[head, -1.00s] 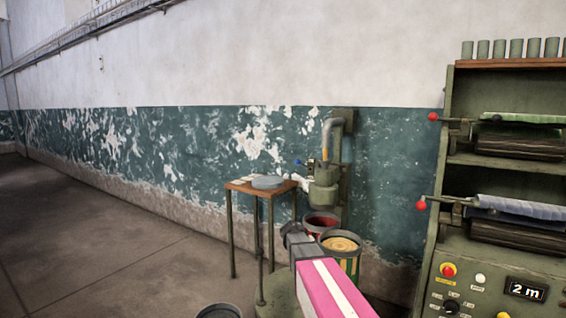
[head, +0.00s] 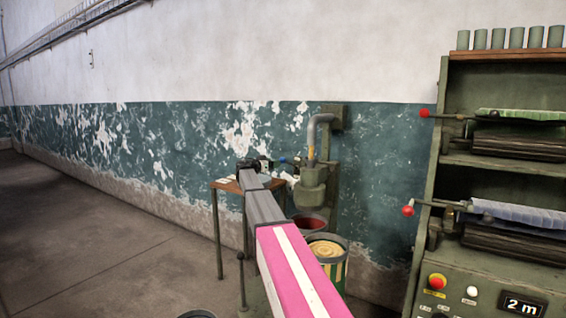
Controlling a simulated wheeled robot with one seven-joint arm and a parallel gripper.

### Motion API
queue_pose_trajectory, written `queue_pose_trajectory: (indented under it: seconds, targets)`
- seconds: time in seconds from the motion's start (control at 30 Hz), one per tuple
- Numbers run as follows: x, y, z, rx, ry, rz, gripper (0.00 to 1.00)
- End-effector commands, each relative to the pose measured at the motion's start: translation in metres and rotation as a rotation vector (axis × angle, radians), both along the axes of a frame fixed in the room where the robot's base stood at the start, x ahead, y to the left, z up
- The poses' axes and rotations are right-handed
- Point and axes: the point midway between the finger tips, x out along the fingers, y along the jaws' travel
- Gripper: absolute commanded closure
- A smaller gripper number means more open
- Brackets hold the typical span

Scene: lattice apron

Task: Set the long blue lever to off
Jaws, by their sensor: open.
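A small blue lever (head: 286,160) shows at the left side of the green wall-mounted dispenser (head: 313,185), in the head view. Only a short part of it is visible, so its length and setting cannot be told. My gripper (head: 250,164) is open, at the end of my pink and grey arm, and appears just left of the blue lever in the picture. Its depth from the lever is unclear, and no contact is visible. My gripper and arm cover part of the small table behind.
A wooden-topped table (head: 226,186) stands at the wall. A red-filled bucket (head: 309,223) and a bucket with tan contents (head: 326,247) stand below the dispenser. A green machine (head: 424,215) with red-knobbed levers stands at right. The floor at left is clear.

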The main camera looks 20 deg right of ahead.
Motion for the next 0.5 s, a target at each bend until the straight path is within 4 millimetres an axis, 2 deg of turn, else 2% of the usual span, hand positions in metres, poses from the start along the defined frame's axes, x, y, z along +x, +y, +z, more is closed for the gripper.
queue_pose_trajectory:
  seconds: [0.3,0.5]
  targets:
    - [0.023,-0.052,-0.001,0.001,0.002,-0.002,0.36]
    - [0.032,-0.075,-0.001,0.001,0.002,-0.001,0.36]
